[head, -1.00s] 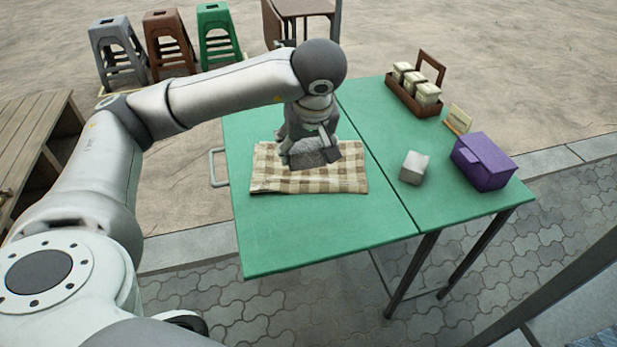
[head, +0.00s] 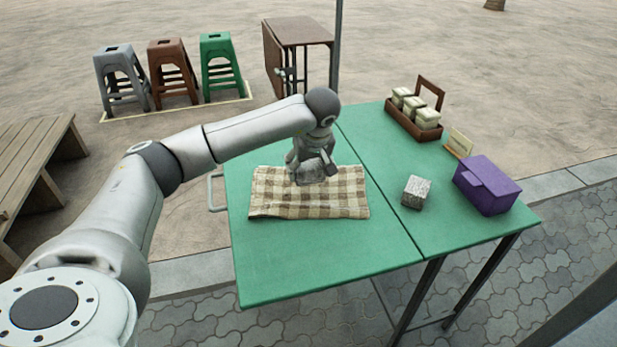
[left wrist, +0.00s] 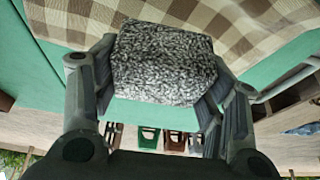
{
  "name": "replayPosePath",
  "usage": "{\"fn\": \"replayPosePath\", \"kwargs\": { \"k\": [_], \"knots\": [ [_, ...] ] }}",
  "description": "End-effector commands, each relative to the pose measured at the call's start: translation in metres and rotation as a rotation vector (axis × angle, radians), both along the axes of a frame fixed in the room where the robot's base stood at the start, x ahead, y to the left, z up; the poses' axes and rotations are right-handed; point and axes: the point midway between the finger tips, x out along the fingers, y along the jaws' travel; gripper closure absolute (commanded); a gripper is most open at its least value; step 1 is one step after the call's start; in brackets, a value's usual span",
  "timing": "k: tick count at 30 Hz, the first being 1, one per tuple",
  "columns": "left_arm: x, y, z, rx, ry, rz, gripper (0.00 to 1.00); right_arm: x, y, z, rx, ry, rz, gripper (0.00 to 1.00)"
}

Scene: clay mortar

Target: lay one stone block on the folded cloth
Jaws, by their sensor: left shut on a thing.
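My left gripper (head: 314,174) is shut on a grey speckled stone block (head: 308,173). In the head view the gripper and block are over the back part of the folded checked cloth (head: 290,205). In the left wrist view the block (left wrist: 165,62) sits between the two fingers, with the brown and cream cloth (left wrist: 265,25) beyond it. I cannot tell whether the block touches the cloth. A second stone block (head: 416,192) stands on the green table (head: 330,252), right of the cloth. My right gripper is not in view.
A purple box (head: 487,186), a small sign card (head: 459,142) and a wooden caddy with jars (head: 411,121) stand on the table's right side. The table's front left area is clear. Stools (head: 172,75) stand on the ground behind.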

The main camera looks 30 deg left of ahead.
Motion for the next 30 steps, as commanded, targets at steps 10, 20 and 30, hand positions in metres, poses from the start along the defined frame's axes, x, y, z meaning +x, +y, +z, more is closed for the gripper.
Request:
{"fn": "replayPosePath", "kwargs": {
  "k": [10, 20, 30],
  "knots": [
    [0.007, 0.004, -0.032, 0.000, 0.000, 0.000, 0.71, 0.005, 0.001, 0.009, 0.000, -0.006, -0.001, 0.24],
    [0.008, 0.004, -0.038, 0.001, -0.004, 0.001, 0.71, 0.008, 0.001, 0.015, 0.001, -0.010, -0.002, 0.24],
    [0.007, 0.004, -0.045, 0.000, -0.003, 0.001, 0.71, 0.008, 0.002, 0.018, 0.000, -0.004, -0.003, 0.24]
  ]
}}
